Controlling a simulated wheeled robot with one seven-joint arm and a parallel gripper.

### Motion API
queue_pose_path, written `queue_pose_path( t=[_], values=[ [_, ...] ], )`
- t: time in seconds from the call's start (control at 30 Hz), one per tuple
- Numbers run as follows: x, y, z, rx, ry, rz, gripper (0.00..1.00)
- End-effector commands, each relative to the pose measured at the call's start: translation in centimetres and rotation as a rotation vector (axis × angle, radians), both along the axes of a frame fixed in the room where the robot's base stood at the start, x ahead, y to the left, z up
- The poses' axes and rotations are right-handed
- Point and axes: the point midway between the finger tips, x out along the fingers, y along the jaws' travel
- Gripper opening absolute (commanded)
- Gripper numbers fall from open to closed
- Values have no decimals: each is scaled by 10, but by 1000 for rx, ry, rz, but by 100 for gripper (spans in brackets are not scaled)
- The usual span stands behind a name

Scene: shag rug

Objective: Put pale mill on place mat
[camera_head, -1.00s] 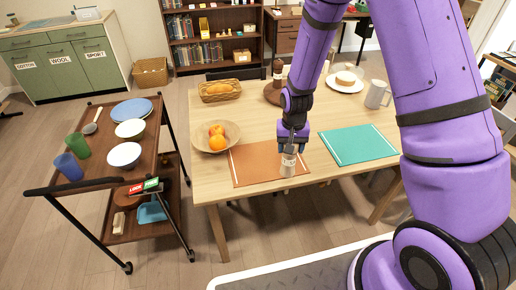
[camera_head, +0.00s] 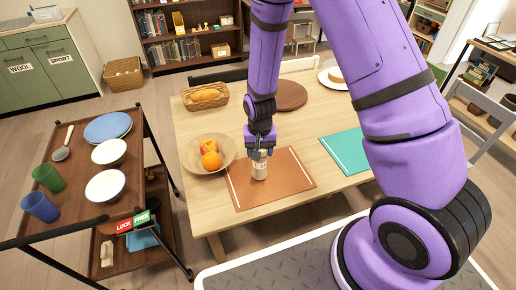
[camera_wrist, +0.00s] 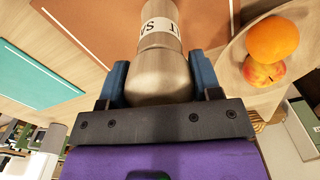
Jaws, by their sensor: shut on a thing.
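The pale mill (camera_head: 260,170) is upright with a white label, and its lettering shows partly in the wrist view (camera_wrist: 161,35). My gripper (camera_head: 260,152) is shut on its upper end, with blue fingers on both sides of it in the wrist view (camera_wrist: 161,85). The mill is over the left part of the orange-brown place mat (camera_head: 285,180); I cannot tell if its base touches the mat. A teal place mat (camera_head: 345,150) lies to the right, partly hidden by my arm.
A bowl with fruit (camera_head: 190,155) stands close to the left of the mill. A bread basket (camera_head: 205,97) and a round brown board (camera_head: 290,95) are behind. A plate with a hat-like item (camera_head: 335,78) is at the back right. A trolley (camera_head: 75,180) with dishes stands left.

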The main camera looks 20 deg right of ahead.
Motion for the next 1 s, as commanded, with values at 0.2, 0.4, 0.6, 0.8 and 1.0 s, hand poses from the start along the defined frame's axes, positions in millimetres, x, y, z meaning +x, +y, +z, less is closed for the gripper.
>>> queue_pose_path(
  t=[0.2,0.4,0.6,0.8,1.0],
  values=[
    [-6,4,-13,1,-1,1,16],
    [-5,4,-14,0,0,1,16],
    [-5,4,-16,1,-1,1,84],
    [-5,4,-16,0,0,2,84],
    [-5,4,-9,1,-1,2,84]
  ],
)
